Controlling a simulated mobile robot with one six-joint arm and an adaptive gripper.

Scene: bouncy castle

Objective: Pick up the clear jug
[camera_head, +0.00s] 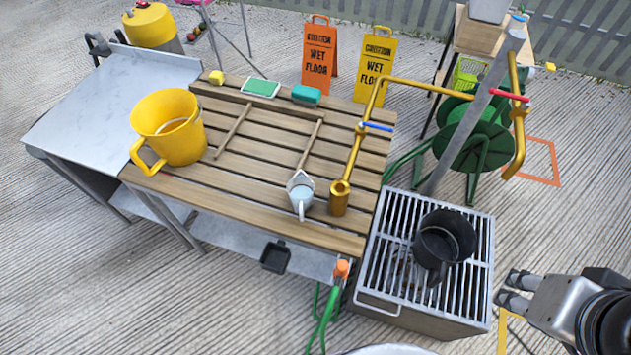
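The clear jug (300,196) is a small, pale see-through jug with a handle facing the viewer. It appears upright on the slatted wooden table (240,208), near the front edge. A long-handled tool's end meets it or lies just behind it; I cannot tell which. My gripper (510,289) is at the lower right, beside the metal grate and well to the right of the jug. Its two fingers point left, appear apart, and hold nothing visible.
A brass tap pipe (340,196) stands just right of the jug. A black pot (444,243) sits on the grated metal stand (385,262) between jug and gripper. A large yellow jug (180,135) is at the table's left. Two wet-floor signs (318,60) stand behind.

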